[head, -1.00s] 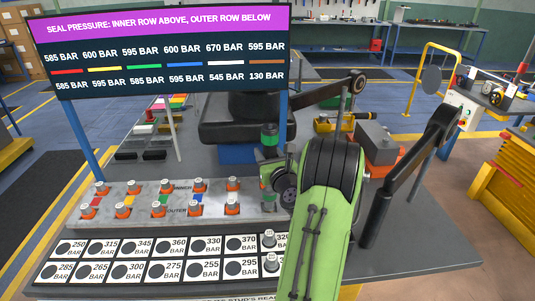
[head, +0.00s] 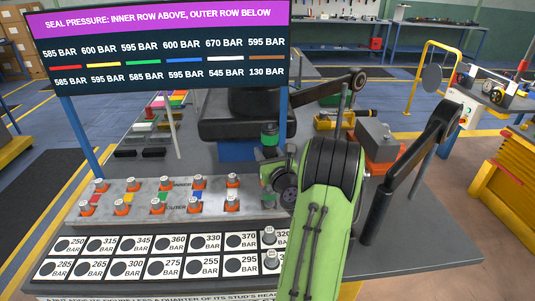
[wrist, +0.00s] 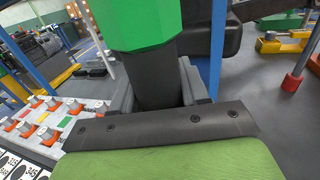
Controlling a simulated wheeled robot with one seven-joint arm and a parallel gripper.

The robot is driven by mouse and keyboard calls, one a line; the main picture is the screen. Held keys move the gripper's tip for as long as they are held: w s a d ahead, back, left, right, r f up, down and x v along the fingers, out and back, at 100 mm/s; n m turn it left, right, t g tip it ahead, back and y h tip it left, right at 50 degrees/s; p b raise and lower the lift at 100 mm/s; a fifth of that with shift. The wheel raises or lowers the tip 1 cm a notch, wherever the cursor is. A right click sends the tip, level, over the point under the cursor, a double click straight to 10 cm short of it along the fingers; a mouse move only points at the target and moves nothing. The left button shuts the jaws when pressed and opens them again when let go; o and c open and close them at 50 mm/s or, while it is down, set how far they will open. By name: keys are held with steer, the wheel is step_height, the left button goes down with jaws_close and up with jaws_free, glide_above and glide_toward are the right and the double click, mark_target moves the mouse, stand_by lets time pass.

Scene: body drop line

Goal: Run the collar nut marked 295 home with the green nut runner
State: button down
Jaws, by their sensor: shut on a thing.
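The green nut runner (head: 269,134) stands upright in my gripper (head: 268,163), over the right end of the stud block. In the wrist view its green head (wrist: 142,20) fills the top, and my gripper (wrist: 150,95) is shut around its dark shaft. I cannot tell which nut is under the runner.
The grey block (head: 150,207) carries two rows of studs with silver tops and orange bases. The pressure sign (head: 165,50) rises behind on blue posts. A black lever arm (head: 410,165) stands right of my arm.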

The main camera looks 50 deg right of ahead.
steer(key=shift+s+f, duration=0.1)
steer(key=shift+f, duration=0.55)
stand_by(2.8)
steer(key=shift+r, duration=0.2)
stand_by(0.4)
steer(key=shift+r+p, duration=2.75)
steer(key=shift+f, duration=0.1)
